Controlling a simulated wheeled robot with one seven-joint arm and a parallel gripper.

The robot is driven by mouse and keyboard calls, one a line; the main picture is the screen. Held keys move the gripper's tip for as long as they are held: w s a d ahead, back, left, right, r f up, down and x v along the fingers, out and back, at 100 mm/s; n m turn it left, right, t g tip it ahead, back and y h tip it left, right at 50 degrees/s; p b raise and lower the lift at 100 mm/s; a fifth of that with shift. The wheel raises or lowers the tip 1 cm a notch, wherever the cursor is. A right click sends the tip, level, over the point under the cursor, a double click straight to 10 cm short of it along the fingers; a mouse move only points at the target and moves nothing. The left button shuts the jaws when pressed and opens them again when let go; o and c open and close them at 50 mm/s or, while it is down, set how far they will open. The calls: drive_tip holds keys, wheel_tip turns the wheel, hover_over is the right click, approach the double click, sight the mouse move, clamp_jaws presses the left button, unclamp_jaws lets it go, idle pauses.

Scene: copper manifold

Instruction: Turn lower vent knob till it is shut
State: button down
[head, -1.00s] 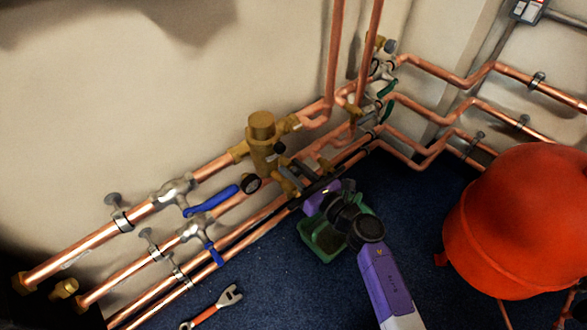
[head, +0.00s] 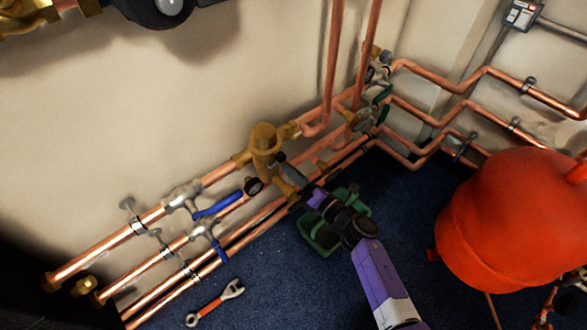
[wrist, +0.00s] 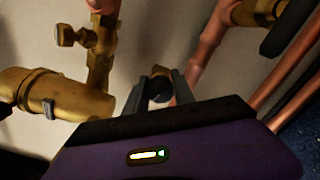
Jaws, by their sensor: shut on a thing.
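My gripper (wrist: 160,88) has its two dark fingers on either side of a small dark-and-brass knob (wrist: 160,72), which I take to be the lower vent knob, and is shut on it. Another brass knob (wrist: 69,36) stands on a brass fitting to the upper left in the wrist view, clear of the fingers. In the head view my gripper (head: 291,175) reaches in beside the brass valve body (head: 263,142), and its fingers hide the knob there. How far the knob is turned cannot be told.
Copper pipes (head: 250,222) run along the wall around the fitting. Blue-handled valves (head: 215,204) are to the left. A green crate (head: 318,238) stands on the floor below my wrist. A red tank (head: 515,225) is at the right. A wrench (head: 216,303) lies on the floor.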

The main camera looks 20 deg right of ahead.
drive_tip(key=m+p, duration=0.3)
drive_tip(key=m, duration=0.4)
drive_tip(key=m+p, duration=0.2)
drive_tip(key=m, duration=0.4)
drive_tip(key=shift+f+m+p, duration=0.1)
drive_tip(key=shift+m+p, duration=0.25)
drive_tip(key=shift+m, duration=0.05)
idle(0.3)
drive_tip(key=c, duration=1.1)
unclamp_jaws()
drive_tip(key=shift+o, duration=0.2)
drive_tip(key=p+v, duration=0.2)
drive_tip(key=v, duration=0.6)
